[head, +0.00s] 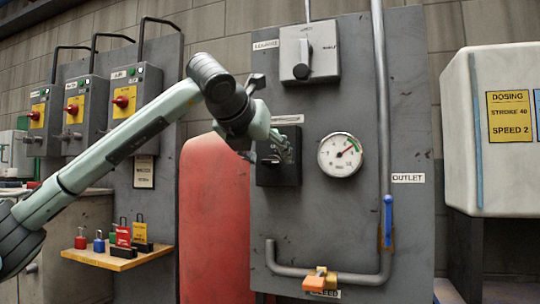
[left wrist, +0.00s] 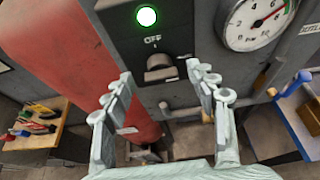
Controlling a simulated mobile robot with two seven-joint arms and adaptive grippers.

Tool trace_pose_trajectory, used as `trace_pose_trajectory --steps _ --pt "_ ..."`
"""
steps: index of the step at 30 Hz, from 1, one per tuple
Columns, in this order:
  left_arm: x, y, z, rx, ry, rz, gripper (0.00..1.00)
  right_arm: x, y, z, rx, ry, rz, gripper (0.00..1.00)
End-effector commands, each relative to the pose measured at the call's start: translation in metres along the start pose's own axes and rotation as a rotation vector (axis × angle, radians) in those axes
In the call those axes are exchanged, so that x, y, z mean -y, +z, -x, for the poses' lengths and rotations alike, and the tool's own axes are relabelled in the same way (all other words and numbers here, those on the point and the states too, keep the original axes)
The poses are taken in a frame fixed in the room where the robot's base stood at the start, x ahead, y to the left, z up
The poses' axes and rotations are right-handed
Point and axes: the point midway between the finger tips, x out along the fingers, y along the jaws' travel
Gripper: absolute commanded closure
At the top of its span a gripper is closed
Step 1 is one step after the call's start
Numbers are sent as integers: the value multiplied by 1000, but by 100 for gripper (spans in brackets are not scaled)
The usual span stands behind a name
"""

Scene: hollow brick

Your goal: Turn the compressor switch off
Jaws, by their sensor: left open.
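The compressor switch appears to be the black box (head: 280,172) on the grey panel, left of the round gauge; its label is too small to read. In the left wrist view its front shows a lit green lamp (left wrist: 146,16), the word OFF and a dark rotary knob (left wrist: 160,68) below that word. I cannot tell which way the knob points. My left gripper (head: 276,143) is in front of the box and partly hides it. In the left wrist view the open fingers (left wrist: 160,84) stand apart on either side below the knob, with nothing between them. My right gripper is not in view.
The gauge (head: 340,155) is close right of the switch. A red tank (head: 205,220) stands to the left. A pipe with a blue valve handle (head: 388,212) is at right. Padlocks sit on a wooden shelf (head: 115,260).

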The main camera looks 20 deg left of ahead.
Motion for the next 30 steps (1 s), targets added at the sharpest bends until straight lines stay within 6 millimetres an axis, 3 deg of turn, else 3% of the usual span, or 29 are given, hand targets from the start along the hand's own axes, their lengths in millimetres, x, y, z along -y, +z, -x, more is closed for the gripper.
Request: trace_pose_trajectory --steps 6,13,25,30 --pt "1 0 -15 1 -2 -1 43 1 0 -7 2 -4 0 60" --pt "0 0 -16 1 -2 -1 43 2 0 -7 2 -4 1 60" --pt "0 0 -16 1 -1 -1 91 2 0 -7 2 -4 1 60" --pt "0 0 -16 1 -3 3 93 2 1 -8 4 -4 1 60"
